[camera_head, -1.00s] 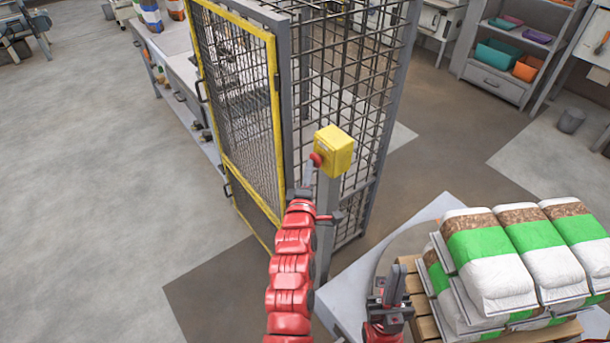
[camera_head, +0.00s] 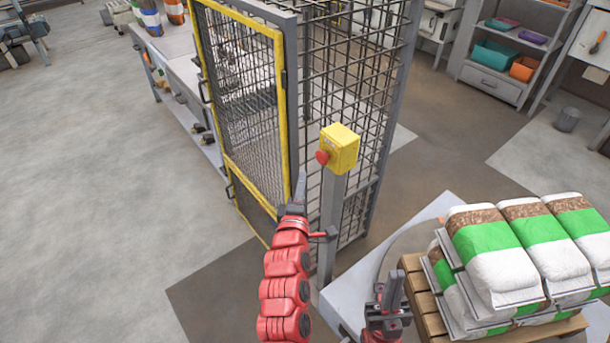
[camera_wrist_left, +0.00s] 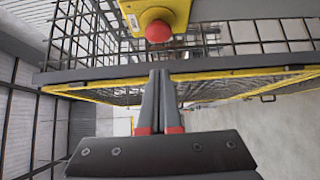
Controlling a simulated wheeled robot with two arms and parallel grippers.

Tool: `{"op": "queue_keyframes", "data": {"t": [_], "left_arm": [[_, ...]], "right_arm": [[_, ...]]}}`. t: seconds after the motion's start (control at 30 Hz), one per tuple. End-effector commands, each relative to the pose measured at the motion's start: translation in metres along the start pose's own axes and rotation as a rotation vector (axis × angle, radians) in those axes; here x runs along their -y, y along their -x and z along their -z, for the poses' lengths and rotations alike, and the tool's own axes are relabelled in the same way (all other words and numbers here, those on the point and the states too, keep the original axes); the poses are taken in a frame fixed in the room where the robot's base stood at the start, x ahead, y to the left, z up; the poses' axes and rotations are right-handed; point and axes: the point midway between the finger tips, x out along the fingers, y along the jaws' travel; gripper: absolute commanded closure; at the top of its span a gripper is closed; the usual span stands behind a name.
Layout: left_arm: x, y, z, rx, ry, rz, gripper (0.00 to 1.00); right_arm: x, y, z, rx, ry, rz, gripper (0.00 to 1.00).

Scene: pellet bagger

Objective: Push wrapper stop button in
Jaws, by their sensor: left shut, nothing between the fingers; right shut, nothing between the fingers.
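The wrapper stop button is a red mushroom knob (camera_head: 322,157) on the left face of a yellow box (camera_head: 340,150) on top of a grey post. My left gripper (camera_head: 300,180) is shut and empty, below and left of the button, apart from it. In the left wrist view the red button (camera_wrist_left: 158,31) and yellow box (camera_wrist_left: 180,12) are at the top, beyond the shut fingertips (camera_wrist_left: 161,73). My right gripper (camera_head: 392,285) is shut and empty at the lower middle, beside the pallet.
A mesh cage (camera_head: 350,80) with a yellow-framed door (camera_head: 245,110) stands behind the post. A pallet (camera_head: 428,315) stacked with green and white bags (camera_head: 490,250) is at the right. Open floor (camera_head: 90,190) lies to the left.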

Motion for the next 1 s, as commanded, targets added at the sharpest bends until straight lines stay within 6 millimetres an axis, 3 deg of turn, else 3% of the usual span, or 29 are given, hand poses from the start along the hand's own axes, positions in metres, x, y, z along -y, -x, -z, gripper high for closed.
{"op": "queue_keyframes", "data": {"t": [0.2,0.4,1.0], "left_arm": [[0.004,0.040,-0.001,0.003,0.002,0.006,1.00],[0.002,0.062,0.000,0.002,0.002,0.005,1.00],[0.002,0.067,0.001,0.000,-0.001,0.004,1.00]], "right_arm": [[0.000,0.006,-0.001,0.000,0.000,0.000,1.00],[0.000,0.006,-0.001,0.000,0.000,0.000,1.00],[0.000,0.007,-0.001,0.000,0.000,0.000,1.00]]}}
